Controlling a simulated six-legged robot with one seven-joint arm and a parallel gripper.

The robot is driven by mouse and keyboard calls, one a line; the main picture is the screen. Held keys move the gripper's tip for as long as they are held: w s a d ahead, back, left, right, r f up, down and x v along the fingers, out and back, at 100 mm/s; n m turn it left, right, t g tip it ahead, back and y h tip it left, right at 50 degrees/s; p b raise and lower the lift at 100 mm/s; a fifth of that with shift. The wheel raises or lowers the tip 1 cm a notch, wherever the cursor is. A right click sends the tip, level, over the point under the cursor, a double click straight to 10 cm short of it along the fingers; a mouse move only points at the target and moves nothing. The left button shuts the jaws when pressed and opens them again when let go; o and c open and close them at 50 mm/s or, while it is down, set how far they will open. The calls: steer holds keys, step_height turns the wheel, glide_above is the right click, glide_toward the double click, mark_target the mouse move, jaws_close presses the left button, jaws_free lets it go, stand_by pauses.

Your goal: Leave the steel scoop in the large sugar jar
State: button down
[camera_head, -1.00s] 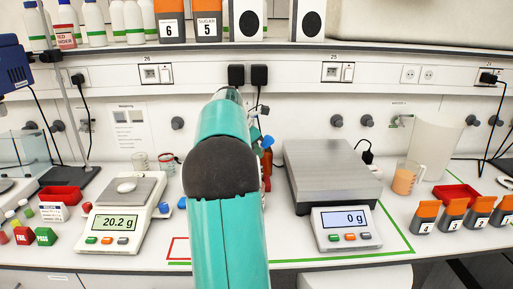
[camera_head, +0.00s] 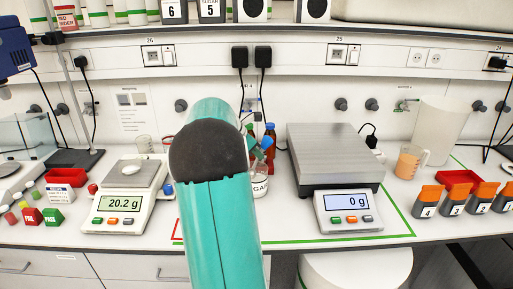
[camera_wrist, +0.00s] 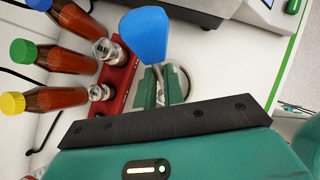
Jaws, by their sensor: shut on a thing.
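The sugar jar (camera_head: 260,188) stands on the bench left of the large scale, with part of its label showing and my arm covering its left side. Its round rim (camera_wrist: 183,82) shows partly behind my fingers in the wrist view. My gripper (camera_wrist: 160,88) is shut just over the jar, on what I take to be the scoop. A flat blue piece (camera_wrist: 145,35), which looks like the scoop's handle end, sticks out past the fingers; it also shows in the head view (camera_head: 266,143). The steel bowl of the scoop is hidden, so its depth in the jar cannot be told.
The large scale (camera_head: 335,165) reads 0 g on the right; a small scale (camera_head: 128,195) reads 20.2 g on the left. A beaker of orange juice (camera_head: 408,162) stands farther right.

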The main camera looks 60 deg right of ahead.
mark_target(256, 162)
steer(key=shift+f, duration=2)
steer(key=c, duration=1.4)
jaws_free()
steer(key=shift+c, duration=0.2)
steer(key=shift+w+a, duration=0.1)
steer(key=v, duration=1.3)
steer(key=shift+a+r, duration=0.2)
steer(key=shift+r, duration=0.1)
steer(key=shift+w, duration=0.15)
